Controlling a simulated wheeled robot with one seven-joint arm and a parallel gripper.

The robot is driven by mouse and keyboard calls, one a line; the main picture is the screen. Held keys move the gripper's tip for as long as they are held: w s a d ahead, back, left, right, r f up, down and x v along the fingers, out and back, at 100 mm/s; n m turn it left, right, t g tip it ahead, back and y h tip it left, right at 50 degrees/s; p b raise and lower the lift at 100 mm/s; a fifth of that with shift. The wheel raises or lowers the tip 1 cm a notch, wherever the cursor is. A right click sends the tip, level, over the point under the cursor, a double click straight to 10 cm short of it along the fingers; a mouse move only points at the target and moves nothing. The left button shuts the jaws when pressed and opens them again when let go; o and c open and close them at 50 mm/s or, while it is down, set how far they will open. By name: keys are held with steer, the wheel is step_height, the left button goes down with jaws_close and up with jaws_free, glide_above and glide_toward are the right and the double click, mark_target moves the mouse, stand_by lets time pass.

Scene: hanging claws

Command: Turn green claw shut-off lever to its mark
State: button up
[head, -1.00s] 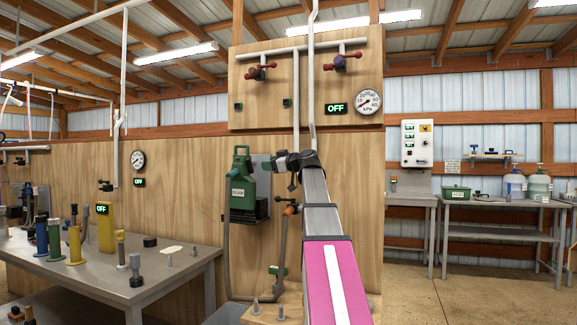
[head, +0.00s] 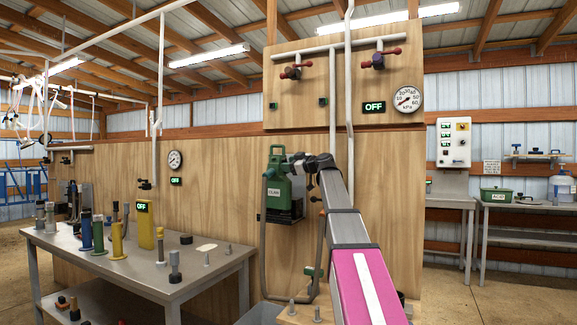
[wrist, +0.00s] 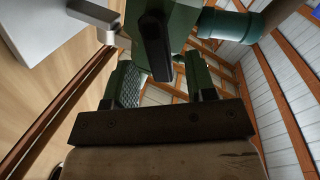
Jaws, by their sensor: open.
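A green unit (head: 280,188) with a handle on top and a small label is mounted on the wooden wall in the head view; I take it for the green claw. In the wrist view, a green body (wrist: 182,24) hangs just beyond my gripper (wrist: 165,84), with a dark lever-like bar (wrist: 154,46) on its front. My gripper is open, its fingers apart below this bar, and I see nothing held between them. In the head view, my gripper (head: 306,165) is beside the unit's upper right and partly hides it. I cannot make out the mark.
A grey bench (head: 150,272) with several coloured cylinders stands at left. Above the unit, a wooden panel (head: 345,90) carries pipes, two red-handled valves, an OFF display (head: 374,107) and a gauge (head: 408,99). Another table (head: 530,208) stands at right. Open floor shows at far right.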

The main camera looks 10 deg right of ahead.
steer(key=shift+w+a, duration=0.3)
steer(key=c, duration=0.9)
steer(key=shift+m, duration=0.3)
steer(key=shift+w+d+r+m+g, duration=0.1)
steer(key=shift+w+d+m+g, duration=0.15)
steer(key=shift+m, duration=0.5)
steer(key=shift+w+d+r+m+g, duration=0.1)
steer(key=shift+w+m+g, duration=0.15)
steer(key=shift+m, duration=0.55)
steer(key=shift+w+d+r+m+g, duration=0.1)
steer(key=shift+w+d+m+g, duration=0.15)
steer(key=shift+m, duration=0.5)
